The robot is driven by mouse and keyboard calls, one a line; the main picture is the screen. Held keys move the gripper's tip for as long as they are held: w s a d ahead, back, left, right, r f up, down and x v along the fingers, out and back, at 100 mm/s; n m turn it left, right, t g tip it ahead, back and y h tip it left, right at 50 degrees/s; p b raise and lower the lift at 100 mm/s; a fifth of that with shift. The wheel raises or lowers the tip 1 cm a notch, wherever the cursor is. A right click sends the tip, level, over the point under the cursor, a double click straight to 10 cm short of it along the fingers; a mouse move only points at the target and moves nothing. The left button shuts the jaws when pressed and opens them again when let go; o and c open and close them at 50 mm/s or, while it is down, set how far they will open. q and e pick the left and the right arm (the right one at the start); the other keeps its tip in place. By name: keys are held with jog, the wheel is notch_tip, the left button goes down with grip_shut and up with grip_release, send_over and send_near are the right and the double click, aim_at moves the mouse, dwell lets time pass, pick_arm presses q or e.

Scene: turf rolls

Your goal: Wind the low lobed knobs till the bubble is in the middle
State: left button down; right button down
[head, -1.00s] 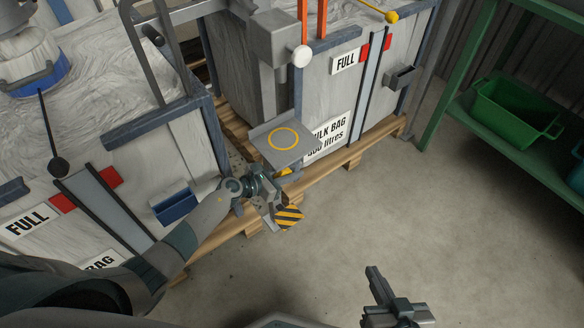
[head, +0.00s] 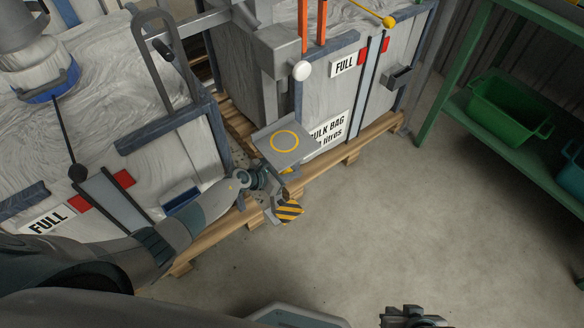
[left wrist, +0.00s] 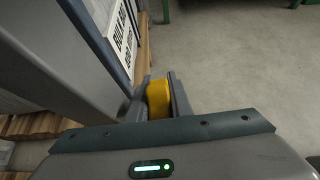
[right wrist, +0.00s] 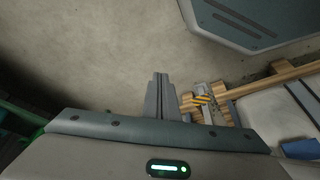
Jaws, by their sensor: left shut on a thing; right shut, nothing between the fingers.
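My left gripper (head: 275,188) is beneath a small grey plate with a yellow ring (head: 271,132). In the left wrist view its fingers (left wrist: 158,92) are shut on a yellow knob (left wrist: 158,100). Only a sliver of yellow shows under the plate in the head view, and the knob's lobes cannot be made out. No bubble can be seen in any view. My right gripper (head: 412,318) is at the bottom edge of the head view, far from the plate. In the right wrist view its fingers (right wrist: 159,82) are shut and empty.
A black-and-yellow striped foot (head: 289,211) sits below the plate. Bulk bags marked FULL stand on wooden pallets (head: 350,150) behind and left. A green shelf (head: 440,105) with a green bin (head: 508,110) is at right. The concrete floor between is clear.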

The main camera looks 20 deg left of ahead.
pick_arm(q)
jog(key=shift+a+f+g+y+p, duration=0.1)
jog(key=shift+g+y+p, duration=0.2)
jog(key=shift+p, duration=0.5)
pick_arm(e)
jog(key=shift+s+d+f+g+h, duration=0.25)
jog(key=shift+s+d+g, duration=0.1)
jog(key=shift+d, duration=0.2)
jog(key=shift+s+d+f+g+h, duration=0.15)
jog(key=shift+s+d+f+g, duration=0.15)
jog(key=shift+d, duration=0.2)
jog(key=shift+r, duration=0.1)
pick_arm(q)
jog(key=c, duration=1.9)
grip_release()
jog(key=shift+o, duration=0.2)
